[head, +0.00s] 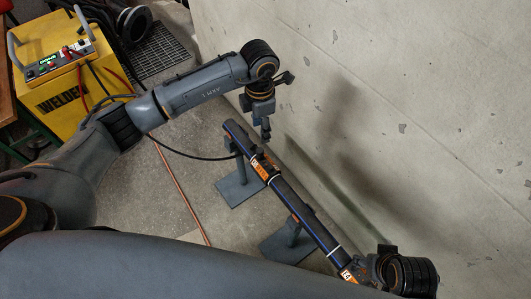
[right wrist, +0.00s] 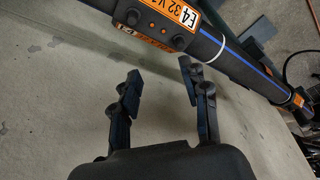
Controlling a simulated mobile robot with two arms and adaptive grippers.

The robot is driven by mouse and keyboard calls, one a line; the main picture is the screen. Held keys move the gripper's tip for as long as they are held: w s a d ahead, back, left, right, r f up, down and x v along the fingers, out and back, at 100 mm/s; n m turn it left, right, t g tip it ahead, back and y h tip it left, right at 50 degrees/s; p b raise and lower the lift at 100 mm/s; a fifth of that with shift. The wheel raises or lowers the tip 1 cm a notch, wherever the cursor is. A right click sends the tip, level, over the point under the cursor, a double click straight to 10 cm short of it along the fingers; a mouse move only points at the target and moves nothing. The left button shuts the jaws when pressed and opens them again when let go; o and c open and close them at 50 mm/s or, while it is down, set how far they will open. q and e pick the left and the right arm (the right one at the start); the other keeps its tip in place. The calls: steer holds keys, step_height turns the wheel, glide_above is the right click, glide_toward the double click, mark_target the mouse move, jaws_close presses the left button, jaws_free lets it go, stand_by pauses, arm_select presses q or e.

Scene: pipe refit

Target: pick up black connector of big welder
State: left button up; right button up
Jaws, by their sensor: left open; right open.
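The big welder (head: 72,95) is a yellow box marked WELDER at the upper left of the head view. A black cable (head: 190,157) runs from its side to the black pipe (head: 312,222). The cable's end lies close to the pipe's middle fitting (head: 262,168); I cannot make out a separate black connector or tell whether it is plugged in. My left gripper (head: 266,134) points down, open and empty, just above the pipe near this fitting. My right gripper (right wrist: 160,73) is open and empty, beside an orange-labelled fitting (right wrist: 165,14) in the right wrist view.
The blue-striped pipe rests on grey stands (head: 240,188) along a concrete wall (head: 430,110). A copper-coloured rod (head: 180,190) lies on the floor. A dark floor grate (head: 158,52) and a black coil (head: 134,24) are near the welder. The floor left of the pipe is mostly clear.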

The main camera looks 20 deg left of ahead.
mark_target(260, 150)
arm_select(q)
step_height(260, 150, down, 7)
steer(key=shift+f+b, duration=0.1)
steer(key=shift+b, duration=0.45)
step_height(260, 150, down, 5)
steer(key=shift+a+b, duration=0.15)
steer(key=shift+b, duration=0.45)
arm_select(e)
steer(key=v, duration=0.3)
steer(key=shift+s+r, duration=0.25)
arm_select(q)
steer(key=shift+s, duration=0.1)
jaws_close()
